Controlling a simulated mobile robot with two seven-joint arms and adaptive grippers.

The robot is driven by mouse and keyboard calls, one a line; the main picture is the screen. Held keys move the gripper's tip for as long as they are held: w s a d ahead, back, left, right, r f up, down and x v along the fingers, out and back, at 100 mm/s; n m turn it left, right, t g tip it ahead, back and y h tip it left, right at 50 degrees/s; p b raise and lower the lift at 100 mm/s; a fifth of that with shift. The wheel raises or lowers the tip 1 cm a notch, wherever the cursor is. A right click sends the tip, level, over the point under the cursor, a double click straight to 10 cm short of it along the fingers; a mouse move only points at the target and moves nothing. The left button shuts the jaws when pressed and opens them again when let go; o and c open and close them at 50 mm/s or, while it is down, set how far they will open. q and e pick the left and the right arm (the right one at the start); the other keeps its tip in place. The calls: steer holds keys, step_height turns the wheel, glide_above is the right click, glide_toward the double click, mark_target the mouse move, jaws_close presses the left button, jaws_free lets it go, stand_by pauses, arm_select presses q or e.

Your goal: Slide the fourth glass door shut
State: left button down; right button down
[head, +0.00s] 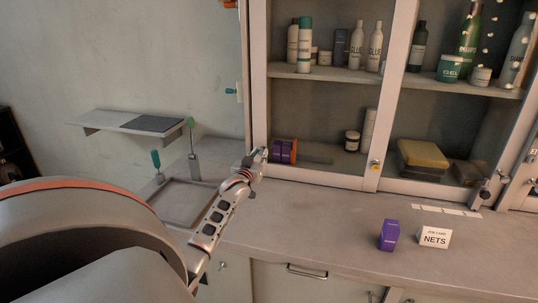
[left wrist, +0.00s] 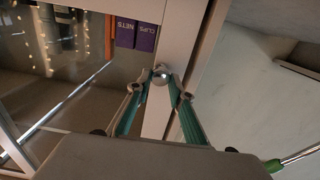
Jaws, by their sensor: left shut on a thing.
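A cabinet with glass doors stands at the back in the head view. Its leftmost visible door (head: 258,60) has a pale frame, with bottles, jars and purple boxes behind the pane. My left gripper (head: 258,157) is at the lower part of this door's left upright. In the left wrist view its teal fingers (left wrist: 161,84) are closed around a round metal knob (left wrist: 161,74) on the pale upright (left wrist: 177,40). The gripper hides the knob in the head view. I cannot tell by count which door is the fourth. My right gripper is not in view.
A wall shelf (head: 130,121) is at left. The counter's middle is clear.

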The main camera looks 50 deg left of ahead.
arm_select(q)
steer(key=shift+s+a+r, duration=0.1)
steer(key=shift+s+a, duration=0.15)
steer(key=shift+a, duration=0.2)
steer(key=c, duration=1.8)
jaws_free()
steer(key=shift+w, duration=0.1)
steer(key=shift+d, duration=0.15)
steer(key=v, duration=1.2)
